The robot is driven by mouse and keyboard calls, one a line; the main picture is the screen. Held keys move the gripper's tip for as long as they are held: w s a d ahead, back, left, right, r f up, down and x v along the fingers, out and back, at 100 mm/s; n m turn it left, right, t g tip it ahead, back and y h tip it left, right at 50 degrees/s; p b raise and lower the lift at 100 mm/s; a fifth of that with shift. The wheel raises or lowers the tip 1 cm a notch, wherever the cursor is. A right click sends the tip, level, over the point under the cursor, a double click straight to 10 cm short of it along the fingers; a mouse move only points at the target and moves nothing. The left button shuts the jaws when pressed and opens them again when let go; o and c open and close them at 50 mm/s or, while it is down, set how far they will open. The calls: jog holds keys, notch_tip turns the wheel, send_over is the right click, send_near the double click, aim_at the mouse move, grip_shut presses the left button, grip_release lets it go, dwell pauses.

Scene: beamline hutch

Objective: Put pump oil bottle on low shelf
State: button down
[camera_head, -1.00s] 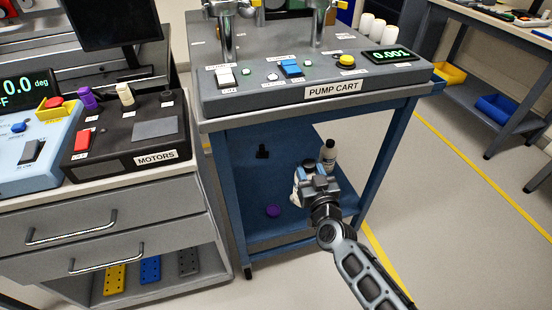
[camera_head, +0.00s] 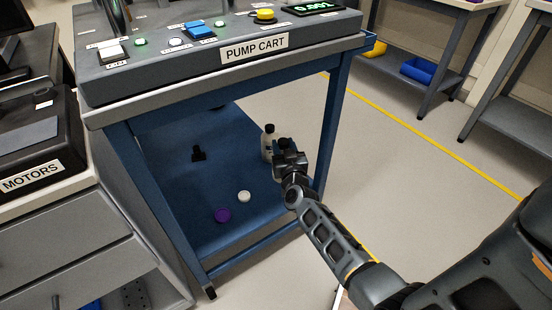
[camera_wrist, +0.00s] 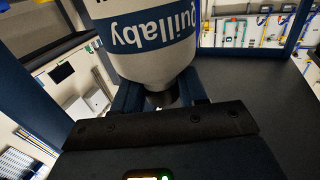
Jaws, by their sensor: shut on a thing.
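A white bottle with a blue band reading "Quillaby" (camera_wrist: 155,62) fills the upper middle of the wrist view, with its lettering upside down there. My gripper (camera_head: 287,150) is shut on its narrow neck; the fingers show on both sides in the wrist view (camera_wrist: 160,97). In the head view my gripper is over the right part of the low blue shelf (camera_head: 215,180) under the pump cart, and hides most of what it holds. A pale bottle with a dark top (camera_head: 267,145) shows just left of my gripper; I cannot tell whether it is the held one.
A purple disc (camera_head: 222,215), a white disc (camera_head: 245,197) and a small black object (camera_head: 198,154) are on the shelf. The cart's blue right leg (camera_head: 333,120) stands close beside my gripper. The shelf's front left is bare. The motors box (camera_head: 35,145) is at left.

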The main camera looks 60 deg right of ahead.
jog(key=w+d+f+b, duration=0.3)
jog(key=d+f+b, duration=0.1)
jog(key=f+b, duration=0.2)
jog(key=shift+f, duration=0.4)
jog(key=shift+w, duration=0.1)
jog(key=shift+f, duration=0.2)
jog(key=c, duration=0.6)
grip_release()
jog(key=shift+a, duration=0.1)
